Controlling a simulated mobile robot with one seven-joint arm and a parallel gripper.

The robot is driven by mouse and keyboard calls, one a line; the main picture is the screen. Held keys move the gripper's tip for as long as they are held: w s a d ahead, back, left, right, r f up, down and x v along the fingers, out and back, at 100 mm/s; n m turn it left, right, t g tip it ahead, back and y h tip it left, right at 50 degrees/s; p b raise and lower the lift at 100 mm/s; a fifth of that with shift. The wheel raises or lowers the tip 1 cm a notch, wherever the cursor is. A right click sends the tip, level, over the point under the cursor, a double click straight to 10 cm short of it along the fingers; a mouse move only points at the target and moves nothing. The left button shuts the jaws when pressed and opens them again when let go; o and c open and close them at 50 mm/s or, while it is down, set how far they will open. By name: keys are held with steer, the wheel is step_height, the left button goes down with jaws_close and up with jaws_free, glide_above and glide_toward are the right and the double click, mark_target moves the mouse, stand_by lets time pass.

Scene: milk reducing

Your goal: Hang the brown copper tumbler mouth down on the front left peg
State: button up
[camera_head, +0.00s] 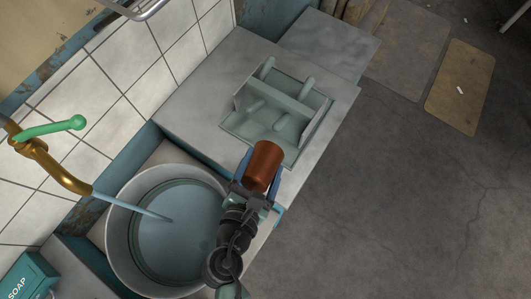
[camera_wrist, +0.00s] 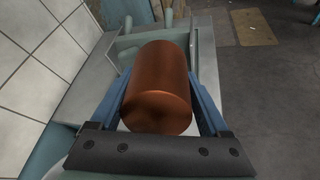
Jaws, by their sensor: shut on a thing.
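The brown copper tumbler (camera_head: 263,165) is between the fingers of my gripper (camera_head: 262,181), which is shut on it. In the wrist view the tumbler (camera_wrist: 158,88) lies lengthwise between the two blue fingers (camera_wrist: 160,95), with a closed round end toward the camera. Its mouth is hidden, facing away from the camera. A grey-green peg rack (camera_head: 282,113) with several pegs stands on the counter just beyond the tumbler. The tumbler is beside the rack's near edge and on none of the pegs. In the wrist view the rack is partly hidden behind the tumbler.
A large round basin of water (camera_head: 168,235) stands left of my arm, under a brass tap (camera_head: 50,165) with a green handle. A soap box (camera_head: 25,278) is at the lower left. The grey counter (camera_head: 200,105) is bare left of the rack. Open floor lies to the right.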

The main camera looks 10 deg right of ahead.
mark_target(278, 127)
steer(key=w+m+g, duration=0.1)
steer(key=m, duration=0.1)
steer(key=w+m+g, duration=0.1)
steer(key=w+m, duration=0.1)
steer(key=w+f+m+g, duration=0.1)
steer(key=w+m, duration=0.1)
steer(key=shift+w+a+h+b, duration=0.1)
steer(key=shift+w+h+b, duration=0.05)
steer(key=shift+h+b, duration=0.25)
steer(key=shift+d+r+b+x, duration=0.15)
steer(key=shift+b+x, duration=1)
steer(key=shift+x, duration=1.6)
steer(key=shift+d+r+b+x, duration=0.2)
steer(key=shift+b+x, duration=0.9)
steer(key=shift+x, duration=1.65)
steer(key=shift+f, duration=0.15)
steer(key=shift+f, duration=0.2)
steer(key=shift+s+f+b, duration=0.25)
steer(key=shift+f+b, duration=0.15)
steer(key=shift+f, duration=0.1)
steer(key=shift+f, duration=0.15)
